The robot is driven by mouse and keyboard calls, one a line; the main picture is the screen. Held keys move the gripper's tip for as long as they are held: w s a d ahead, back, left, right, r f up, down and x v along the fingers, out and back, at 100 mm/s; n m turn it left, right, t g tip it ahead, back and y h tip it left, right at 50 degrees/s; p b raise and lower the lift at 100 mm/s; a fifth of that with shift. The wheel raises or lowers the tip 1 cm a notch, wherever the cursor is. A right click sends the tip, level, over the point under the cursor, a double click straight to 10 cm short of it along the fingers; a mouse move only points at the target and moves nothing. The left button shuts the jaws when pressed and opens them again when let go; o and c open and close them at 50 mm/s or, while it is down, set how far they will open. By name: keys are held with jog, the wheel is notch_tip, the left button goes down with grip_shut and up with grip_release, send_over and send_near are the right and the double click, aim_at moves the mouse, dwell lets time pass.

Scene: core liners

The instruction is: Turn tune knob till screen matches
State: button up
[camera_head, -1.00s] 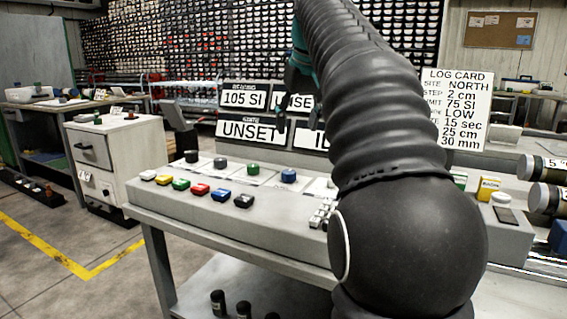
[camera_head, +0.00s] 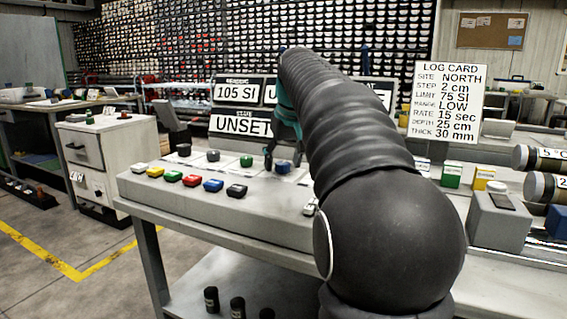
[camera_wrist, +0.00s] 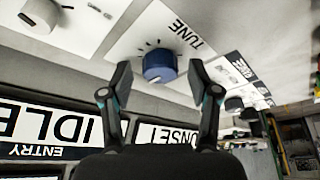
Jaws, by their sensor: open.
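The blue TUNE knob (camera_wrist: 160,66) shows in the wrist view between the two fingertips of my gripper (camera_wrist: 160,84). The fingers are open, one on each side of the knob, and I cannot tell whether either touches it. In the head view the blue knob (camera_head: 283,167) sits on the console (camera_head: 200,205), with my gripper (camera_head: 283,158) right at it and partly covering it. The screens behind read "105 SI" (camera_head: 238,92) and "UNSET" (camera_head: 240,125). In the wrist view another screen reads "IDLE" (camera_wrist: 60,122). My arm hides part of the screens in the head view.
The log card (camera_head: 450,100) reads site NORTH, step 2 cm, limit 75 SI, range LOW. Green (camera_head: 246,160), grey (camera_head: 213,155) and black (camera_head: 184,150) knobs stand left of the blue one. Several coloured buttons line the console front. Core cylinders (camera_head: 545,158) lie at right.

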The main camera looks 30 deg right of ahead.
jog(key=shift+f, duration=0.1)
jog(key=c, duration=1.2)
jog(key=shift+o, duration=0.2)
jog(key=shift+m, duration=0.3)
jog(key=m+h+p, duration=0.1)
jog(key=m+p, duration=0.1)
jog(key=shift+a+m+g, duration=0.15)
jog(key=shift+m+g, duration=0.15)
jog(key=m+h+p, duration=0.1)
jog(key=m, duration=0.1)
jog(key=shift+w+m, duration=0.1)
jog(key=shift+m, duration=0.2)
jog(key=m+g+h, duration=0.1)
jog(key=m, duration=0.2)
jog(key=shift+m+p, duration=0.3)
jog(key=shift+p, duration=0.1)
jog(key=shift+w+m+g+h, duration=0.1)
jog(key=shift+m+g+h, duration=0.2)
jog(key=shift+m+g, duration=0.85)
jog(key=shift+m+t, duration=0.35)
jog(key=shift+m, duration=0.2)
